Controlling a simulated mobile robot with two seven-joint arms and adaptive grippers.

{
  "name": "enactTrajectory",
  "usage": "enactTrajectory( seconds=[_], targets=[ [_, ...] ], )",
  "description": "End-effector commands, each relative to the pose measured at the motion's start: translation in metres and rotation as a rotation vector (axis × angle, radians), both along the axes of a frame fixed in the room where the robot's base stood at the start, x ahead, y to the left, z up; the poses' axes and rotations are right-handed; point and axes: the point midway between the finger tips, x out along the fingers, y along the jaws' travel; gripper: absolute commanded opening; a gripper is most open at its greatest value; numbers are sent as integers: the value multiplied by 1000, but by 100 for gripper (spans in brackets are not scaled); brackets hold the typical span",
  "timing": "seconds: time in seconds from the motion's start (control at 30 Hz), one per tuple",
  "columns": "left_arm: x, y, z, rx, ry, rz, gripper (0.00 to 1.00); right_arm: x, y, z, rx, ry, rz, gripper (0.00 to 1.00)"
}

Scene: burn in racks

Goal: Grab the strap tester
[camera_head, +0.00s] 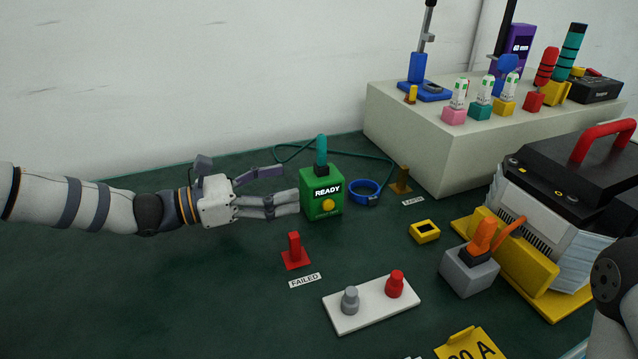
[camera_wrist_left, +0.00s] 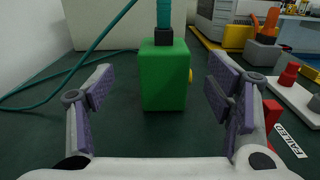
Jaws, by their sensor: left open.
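The strap tester is a green box (camera_head: 322,204) marked READY, with a yellow button on its front and a teal plug on top. A teal cord runs from it to a blue wrist strap (camera_head: 364,191) lying to its right. My left gripper (camera_head: 284,189) is open just left of the box, fingers pointing at it. In the left wrist view the box (camera_wrist_left: 165,76) stands upright, centred ahead between the spread fingers (camera_wrist_left: 163,105), and seems just beyond the tips. My right gripper is not in view; part of my right arm shows at the right edge.
A red post (camera_head: 294,252) by a FAILED label stands in front of the box. A white plate (camera_head: 372,310) with grey and red knobs is nearer. A small yellow device (camera_head: 424,232) and grey block (camera_head: 468,274) stand right. A pale raised shelf (camera_head: 405,128) is behind.

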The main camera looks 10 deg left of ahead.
Motion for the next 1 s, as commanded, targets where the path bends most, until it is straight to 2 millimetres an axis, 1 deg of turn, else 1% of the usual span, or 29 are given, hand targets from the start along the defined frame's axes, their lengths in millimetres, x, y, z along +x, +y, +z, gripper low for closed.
enactTrajectory(
  seconds=[0.03, 0.2, 0.33, 0.4, 0.5, 0.7, 0.73, 0.77, 0.8, 0.87, 0.9, 0.97, 1.0],
  targets=[
    [5, -9, -1, 1, 2, -1, 73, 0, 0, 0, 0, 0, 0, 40],
    [17, -27, 1, 1, -1, 0, 73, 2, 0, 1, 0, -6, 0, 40],
    [27, -52, 4, 1, -4, -2, 73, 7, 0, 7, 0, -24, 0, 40],
    [34, -62, 2, 2, -2, -1, 73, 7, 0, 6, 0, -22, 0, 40],
    [40, -69, 1, 1, -1, 1, 73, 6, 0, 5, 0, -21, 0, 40],
    [40, -69, 1, 1, -1, 2, 73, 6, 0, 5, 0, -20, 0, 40],
    [40, -69, 1, 1, -1, 2, 69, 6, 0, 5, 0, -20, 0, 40],
    [40, -69, 1, 1, -1, 2, 62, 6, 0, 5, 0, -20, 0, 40],
    [40, -69, 1, 1, -1, 2, 53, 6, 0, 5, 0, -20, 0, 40],
    [40, -69, 1, 1, -1, 2, 39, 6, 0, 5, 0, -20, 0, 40],
    [40, -69, 1, 1, -1, 2, 30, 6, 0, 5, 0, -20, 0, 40],
    [40, -69, 1, 1, -1, 2, 17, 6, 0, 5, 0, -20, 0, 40],
    [40, -69, 1, 1, -1, 2, 15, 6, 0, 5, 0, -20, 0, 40]
  ],
)
